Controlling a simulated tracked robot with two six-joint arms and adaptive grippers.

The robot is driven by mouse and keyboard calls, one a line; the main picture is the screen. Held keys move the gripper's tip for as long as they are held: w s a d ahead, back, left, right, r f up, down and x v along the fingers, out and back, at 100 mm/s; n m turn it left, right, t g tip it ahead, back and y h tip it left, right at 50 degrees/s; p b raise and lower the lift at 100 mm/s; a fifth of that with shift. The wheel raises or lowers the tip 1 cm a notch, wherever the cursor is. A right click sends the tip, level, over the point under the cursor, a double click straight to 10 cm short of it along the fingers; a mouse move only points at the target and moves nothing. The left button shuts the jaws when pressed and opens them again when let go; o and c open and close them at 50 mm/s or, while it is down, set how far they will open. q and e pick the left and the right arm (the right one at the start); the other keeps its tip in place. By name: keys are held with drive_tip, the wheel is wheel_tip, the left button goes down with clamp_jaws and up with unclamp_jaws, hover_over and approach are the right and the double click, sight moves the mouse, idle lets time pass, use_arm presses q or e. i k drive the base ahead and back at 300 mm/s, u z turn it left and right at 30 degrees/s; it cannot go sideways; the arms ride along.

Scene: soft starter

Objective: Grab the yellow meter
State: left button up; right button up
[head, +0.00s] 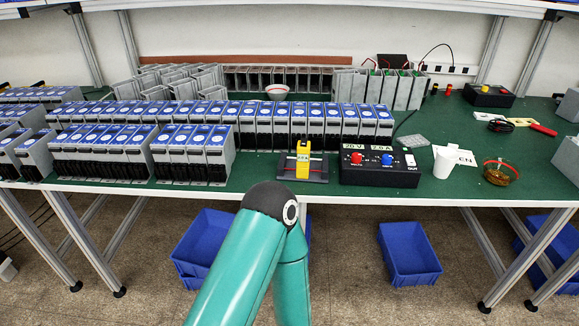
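The yellow meter (302,161) is a small upright yellow block on a dark grey stand (318,172), near the front edge of the green table. It is between a row of blue-topped grey units and a black power supply box. One of my arms, teal with a dark joint, rises from the bottom middle of the head view, and its joint appears just below and left of the meter. Neither of my grippers is in view.
The black box (380,167) with red and blue knobs stands right of the meter. Many blue-topped units (207,156) fill the left. A white cup (444,162) and a glass bowl of amber liquid (498,175) stand to the right. Blue bins (409,254) are on the floor.

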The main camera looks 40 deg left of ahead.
sight(303, 153)
drive_tip(key=z, duration=1.65)
drive_tip(key=i, duration=0.1)
drive_tip(key=u, duration=3.2)
drive_tip(key=i, duration=0.3)
drive_tip(key=u, duration=0.3)
drive_tip(key=i, duration=0.7)
drive_tip(key=z, duration=0.2)
drive_tip(key=k, duration=0.85)
drive_tip(key=u, duration=0.2)
drive_tip(key=i, duration=0.85)
drive_tip(key=z, duration=0.1)
